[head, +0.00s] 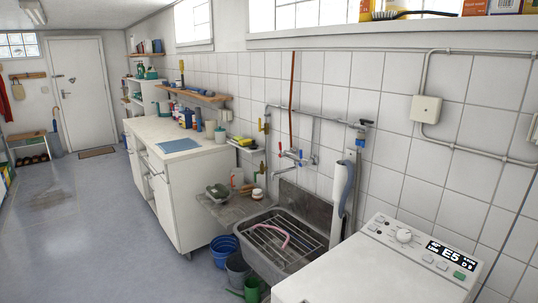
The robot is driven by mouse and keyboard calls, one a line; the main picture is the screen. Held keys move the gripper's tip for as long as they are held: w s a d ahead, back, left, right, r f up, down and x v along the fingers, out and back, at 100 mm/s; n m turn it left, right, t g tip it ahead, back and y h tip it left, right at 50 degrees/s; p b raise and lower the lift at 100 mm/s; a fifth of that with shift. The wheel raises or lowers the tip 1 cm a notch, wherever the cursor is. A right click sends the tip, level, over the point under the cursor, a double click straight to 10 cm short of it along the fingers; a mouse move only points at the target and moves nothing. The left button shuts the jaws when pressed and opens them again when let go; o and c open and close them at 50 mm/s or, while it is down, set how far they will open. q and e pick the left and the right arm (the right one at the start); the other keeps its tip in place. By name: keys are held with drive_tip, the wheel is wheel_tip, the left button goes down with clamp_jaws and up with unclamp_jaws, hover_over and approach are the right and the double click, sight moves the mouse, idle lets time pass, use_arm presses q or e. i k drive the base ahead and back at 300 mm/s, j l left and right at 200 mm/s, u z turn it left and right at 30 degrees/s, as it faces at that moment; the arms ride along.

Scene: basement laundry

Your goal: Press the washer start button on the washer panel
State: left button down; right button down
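The white washer (350,272) stands at the lower right, with its front and lower part cut off by the picture edge. Its panel (408,248) lies along the right part of the top. The panel has a round dial (404,236), several small grey buttons, a black display (450,255) with white characters that look like "E5", and a green button (459,275) below the display. No label on the green button is legible. Neither of my grippers is in view.
Left of the washer is a grey utility sink (272,270) with a rack and pink hose. Buckets (224,251) and a green watering can (248,289) stand on the floor before it. A white counter (172,135) runs behind. The floor (95,230) at left is clear.

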sight(457, 274)
drive_tip(key=z, duration=1.3)
